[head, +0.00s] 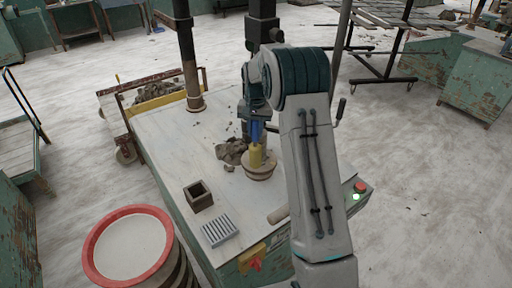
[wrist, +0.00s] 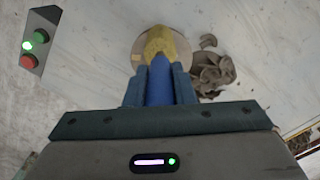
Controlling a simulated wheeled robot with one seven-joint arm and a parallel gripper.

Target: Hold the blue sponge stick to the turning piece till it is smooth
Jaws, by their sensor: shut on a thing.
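The blue sponge stick has a blue handle (wrist: 159,84) and a yellow sponge end (head: 256,156). My gripper (wrist: 161,70) is shut on the handle, with one finger on each side, and the sponge points down. The round, pale brown piece (head: 261,172) is on the bench below the sponge. In the wrist view the sponge overlaps the piece, hiding part of it. The sponge's lower end appears at the piece's top, but I cannot tell whether they touch. Still frames do not show whether the piece turns.
Clay trimmings (head: 230,152) lie heaped beside the piece on the pale bench top (head: 165,150). A small dark square box (head: 198,196) and a grey slotted block (head: 219,230) stand near its front left. A button box (head: 357,190) with a lit green light is at the right edge.

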